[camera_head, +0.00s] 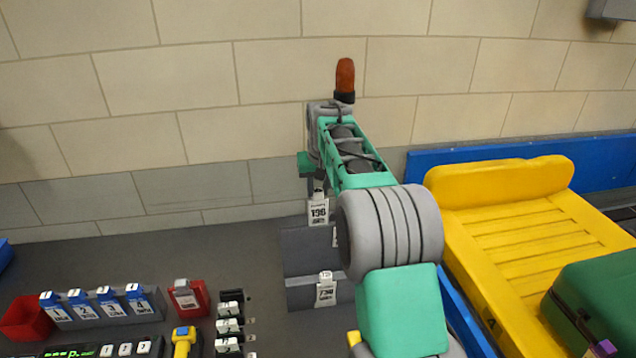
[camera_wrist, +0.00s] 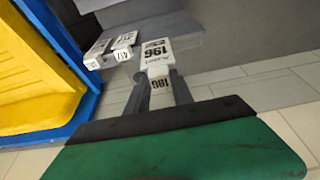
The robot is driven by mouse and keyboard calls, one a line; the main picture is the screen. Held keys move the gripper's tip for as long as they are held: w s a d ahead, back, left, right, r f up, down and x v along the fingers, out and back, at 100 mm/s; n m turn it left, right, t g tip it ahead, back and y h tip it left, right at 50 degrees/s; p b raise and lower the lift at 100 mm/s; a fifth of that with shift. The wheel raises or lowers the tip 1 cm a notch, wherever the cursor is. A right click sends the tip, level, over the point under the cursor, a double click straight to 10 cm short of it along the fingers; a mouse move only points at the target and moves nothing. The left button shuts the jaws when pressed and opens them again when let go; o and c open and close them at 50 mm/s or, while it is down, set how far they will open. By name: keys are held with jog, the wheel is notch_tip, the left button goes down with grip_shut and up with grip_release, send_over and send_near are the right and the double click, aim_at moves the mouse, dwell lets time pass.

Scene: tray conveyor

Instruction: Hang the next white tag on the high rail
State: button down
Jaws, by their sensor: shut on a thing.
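My gripper (camera_head: 317,187) is shut on a white tag (camera_head: 318,212) marked 196. In the wrist view the dark fingers (camera_wrist: 160,84) close on the top of this tag (camera_wrist: 157,56). The tag hangs in front of the upper grey rail (camera_head: 298,242) in the head view; whether it touches the rail cannot be told. Another white tag (camera_head: 325,291) hangs on the lower grey rail (camera_head: 300,293). In the wrist view two white tags (camera_wrist: 124,42) sit side by side on a grey rail, left of the held tag. My arm hides the right ends of the rails.
Several white tags (camera_head: 229,326) stand in a black rack at the front. Left of it are a red holder (camera_head: 201,297), a grey block with blue-topped tags (camera_head: 83,322) and a red bin (camera_head: 22,318). A yellow tray (camera_head: 530,235) with a green case (camera_head: 600,300) lies right.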

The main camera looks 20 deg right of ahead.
aim_at(318, 212)
jog(key=shift+f+b, duration=2.95)
jog(key=shift+f, duration=2)
jog(key=c, duration=1)
grip_release()
